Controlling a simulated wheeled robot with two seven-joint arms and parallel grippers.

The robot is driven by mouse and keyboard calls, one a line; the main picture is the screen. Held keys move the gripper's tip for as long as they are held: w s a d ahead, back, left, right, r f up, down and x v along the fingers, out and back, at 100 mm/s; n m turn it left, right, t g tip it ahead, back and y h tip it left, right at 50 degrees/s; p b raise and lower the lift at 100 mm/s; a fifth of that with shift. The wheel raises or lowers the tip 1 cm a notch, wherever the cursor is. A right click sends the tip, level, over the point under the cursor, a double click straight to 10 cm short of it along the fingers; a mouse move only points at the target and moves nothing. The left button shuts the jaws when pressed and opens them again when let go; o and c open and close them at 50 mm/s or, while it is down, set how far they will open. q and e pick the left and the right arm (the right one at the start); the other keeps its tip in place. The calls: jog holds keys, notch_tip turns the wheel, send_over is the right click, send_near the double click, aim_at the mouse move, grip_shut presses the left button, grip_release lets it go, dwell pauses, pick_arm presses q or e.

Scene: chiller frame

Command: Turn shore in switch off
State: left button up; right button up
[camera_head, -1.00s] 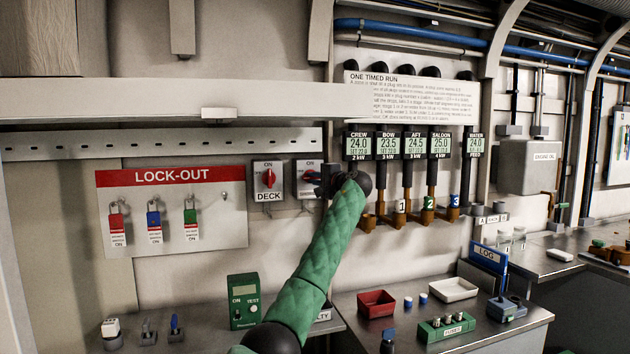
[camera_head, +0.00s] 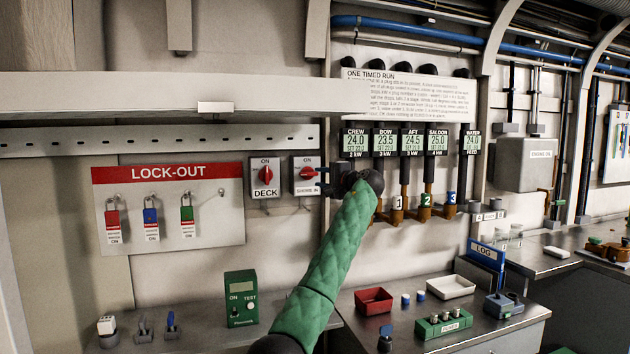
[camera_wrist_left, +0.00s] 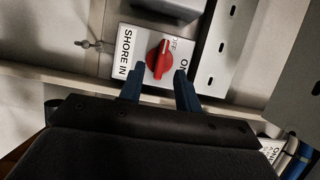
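The shore in switch is a white plate (camera_head: 298,188) with a red knob (camera_head: 308,173), right of the deck switch. In the left wrist view, the red knob (camera_wrist_left: 160,57) stands upright in the picture. Its pale mark points up towards the OFF lettering, while ON is at the right of the plate (camera_wrist_left: 127,50). My left gripper (camera_head: 324,179) is just right of the switch in the head view. Its two fingers (camera_wrist_left: 159,70) are spread and empty, with the knob ahead of the gap. I cannot tell whether they touch it. My right gripper is out of view.
The deck switch (camera_head: 265,175) and lock-out board (camera_head: 170,240) are to the left. Display units with pipes (camera_head: 411,143) stand close on the right. A shelf edge (camera_head: 160,97) runs above. A red tray (camera_head: 373,300) and a green tester (camera_head: 241,298) are on the counters below.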

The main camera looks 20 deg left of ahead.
pick_arm(q)
jog(key=shift+v, duration=1.2)
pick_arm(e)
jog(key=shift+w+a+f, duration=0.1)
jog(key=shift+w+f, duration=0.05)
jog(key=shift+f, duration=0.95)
pick_arm(q)
jog(key=shift+n, duration=0.3)
